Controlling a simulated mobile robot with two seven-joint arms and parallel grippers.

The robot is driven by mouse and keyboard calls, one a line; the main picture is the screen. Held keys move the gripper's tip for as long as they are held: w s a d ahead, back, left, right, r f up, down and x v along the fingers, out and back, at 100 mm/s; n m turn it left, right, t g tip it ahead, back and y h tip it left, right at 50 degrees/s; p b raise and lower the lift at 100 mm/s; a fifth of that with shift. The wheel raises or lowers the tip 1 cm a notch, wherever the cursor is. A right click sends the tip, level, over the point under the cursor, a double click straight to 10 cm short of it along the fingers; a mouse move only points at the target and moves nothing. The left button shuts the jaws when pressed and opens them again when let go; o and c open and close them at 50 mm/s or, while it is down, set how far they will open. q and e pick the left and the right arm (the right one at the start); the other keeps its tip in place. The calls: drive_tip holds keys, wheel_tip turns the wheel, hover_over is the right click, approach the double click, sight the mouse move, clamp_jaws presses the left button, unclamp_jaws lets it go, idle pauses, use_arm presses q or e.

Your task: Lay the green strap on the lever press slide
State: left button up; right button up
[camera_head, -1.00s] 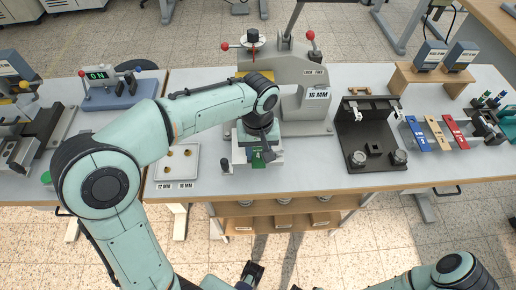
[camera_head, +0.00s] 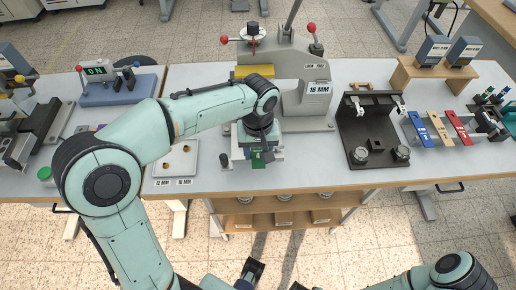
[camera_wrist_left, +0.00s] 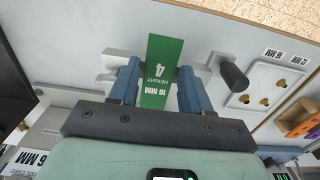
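The green strap (camera_head: 258,160), marked 16 MM HEIGHT, lies on the small light slide block (camera_head: 239,163) at the front of the grey lever press (camera_head: 290,68). In the left wrist view the strap (camera_wrist_left: 161,70) runs lengthwise between the two blue fingers of my left gripper (camera_wrist_left: 162,70). Narrow gaps seem to show beside the strap, so the fingers look open around it. In the head view my left gripper (camera_head: 260,147) is above the slide, and my wrist hides part of the press behind.
A white tray with brass pins (camera_head: 181,160) stands left of the slide. A dark fixture (camera_head: 372,130) stands right of the press. Blue, tan and red straps (camera_head: 440,130) lie farther right. A black knob (camera_wrist_left: 234,76) sticks out close beside the gripper.

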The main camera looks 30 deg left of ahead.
sight(258, 156)
use_arm(q)
drive_tip(key=shift+o, duration=0.9)
wheel_tip(258, 156, up, 14)
drive_tip(key=p, duration=0.2)
drive_tip(key=shift+f+p, duration=0.25)
drive_tip(key=shift+p, duration=0.1)
